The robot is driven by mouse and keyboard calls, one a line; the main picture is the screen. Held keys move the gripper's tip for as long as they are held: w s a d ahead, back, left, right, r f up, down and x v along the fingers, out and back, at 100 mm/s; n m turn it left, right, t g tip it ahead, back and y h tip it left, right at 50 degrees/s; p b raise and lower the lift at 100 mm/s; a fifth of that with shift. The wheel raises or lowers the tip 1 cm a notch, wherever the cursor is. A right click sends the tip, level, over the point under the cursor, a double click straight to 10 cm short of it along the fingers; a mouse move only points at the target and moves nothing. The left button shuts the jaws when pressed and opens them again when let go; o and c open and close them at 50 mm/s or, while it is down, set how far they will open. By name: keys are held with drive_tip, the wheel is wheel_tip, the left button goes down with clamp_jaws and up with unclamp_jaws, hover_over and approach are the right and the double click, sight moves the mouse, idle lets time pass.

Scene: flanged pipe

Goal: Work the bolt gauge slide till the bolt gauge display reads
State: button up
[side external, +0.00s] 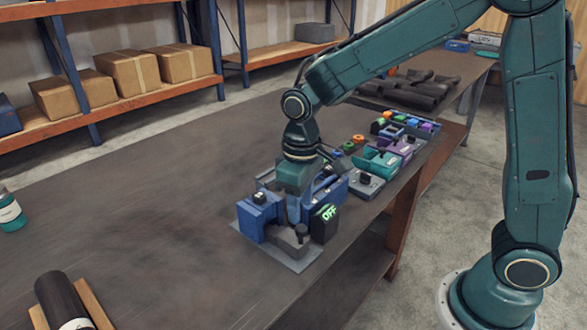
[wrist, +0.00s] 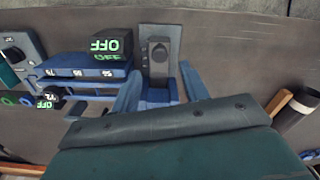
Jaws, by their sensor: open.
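A blue gauge (side external: 250,222) sits under my gripper in the side external view. Its black display block (side external: 326,213) shows green "OFF"; this block (wrist: 110,42) also shows in the wrist view, beside a blue bar with white scale numbers (wrist: 88,68). A grey plate (wrist: 172,33) carries a black knob (wrist: 160,50). My gripper (side external: 293,214) points down over the gauge. In the wrist view its two blue fingers (wrist: 161,74) are apart, with a blue block (wrist: 157,96) visible between them. Contact with that block cannot be told. The display's task reading is not legible beyond "OFF".
Several small devices (side external: 380,160) stand close behind the gauge along the table's right edge. A dark cylinder (side external: 62,298) lies at the front left, and a teal container (side external: 10,213) stands at the far left. The middle of the table (side external: 150,190) is clear.

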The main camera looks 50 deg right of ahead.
sight(300, 227)
drive_tip(key=shift+f, duration=2.75)
drive_tip(key=shift+c, duration=0.3)
drive_tip(key=shift+w, duration=0.1)
clamp_jaws()
